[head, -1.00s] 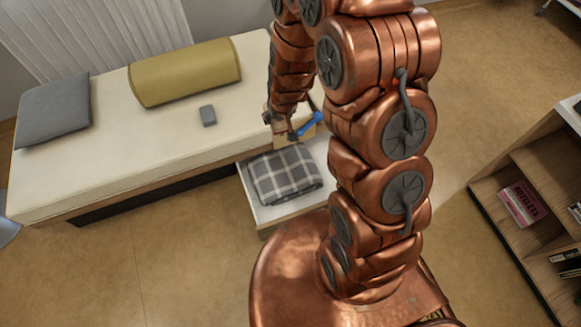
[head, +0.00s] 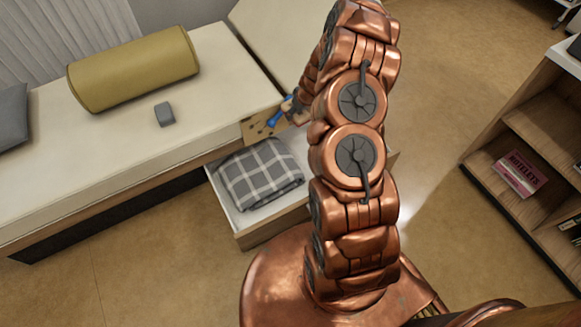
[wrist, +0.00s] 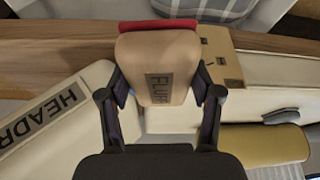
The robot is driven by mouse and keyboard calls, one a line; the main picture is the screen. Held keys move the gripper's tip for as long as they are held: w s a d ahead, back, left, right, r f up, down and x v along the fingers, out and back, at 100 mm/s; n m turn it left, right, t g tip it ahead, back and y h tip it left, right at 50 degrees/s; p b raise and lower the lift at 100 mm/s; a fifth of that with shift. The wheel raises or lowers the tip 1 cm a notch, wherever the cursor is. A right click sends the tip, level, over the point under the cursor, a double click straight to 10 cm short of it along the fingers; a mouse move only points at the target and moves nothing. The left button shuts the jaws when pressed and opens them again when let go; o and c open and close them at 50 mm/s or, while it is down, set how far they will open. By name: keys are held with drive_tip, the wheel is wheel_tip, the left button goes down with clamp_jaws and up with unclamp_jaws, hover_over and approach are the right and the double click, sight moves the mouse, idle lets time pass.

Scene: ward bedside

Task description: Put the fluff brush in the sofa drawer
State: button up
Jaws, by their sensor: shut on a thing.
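My gripper (wrist: 162,85) is shut on the fluff brush (wrist: 158,52), which has a tan body, a dark label partly reading "FLUFF" and a red edge at its far end. In the head view, my gripper (head: 290,110) is small beside the sofa's front edge, above the back of the drawer; the brush cannot be made out clearly there. The sofa drawer (head: 222,203) is pulled out, white inside. A grey plaid blanket (head: 262,175) lies folded in it and also shows at the top of the wrist view (wrist: 228,6).
The cream sofa (head: 105,135) carries a yellow bolster (head: 135,68), a grey cushion (head: 12,118) and a small grey object (head: 165,114). A tan piece with dark marks (head: 258,127) is by the drawer's back. A wooden shelf (head: 530,215) stands right. Floor between is clear.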

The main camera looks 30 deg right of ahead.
drive_tip(key=s+d+f+n+y+b, duration=0.1)
drive_tip(key=d+f+n+b, duration=0.1)
drive_tip(key=d+f+b, duration=1)
drive_tip(key=s+d+f+n+b, duration=0.15)
drive_tip(key=d+f+b, duration=0.6)
drive_tip(key=f, duration=0.85)
drive_tip(key=shift+m, duration=0.25)
drive_tip(key=f, duration=0.3)
drive_tip(key=d+f+b, duration=0.1)
drive_tip(key=f, duration=0.6)
drive_tip(key=shift+s+d+b, duration=0.2)
drive_tip(key=shift+b, duration=0.2)
drive_tip(key=o, duration=1.1)
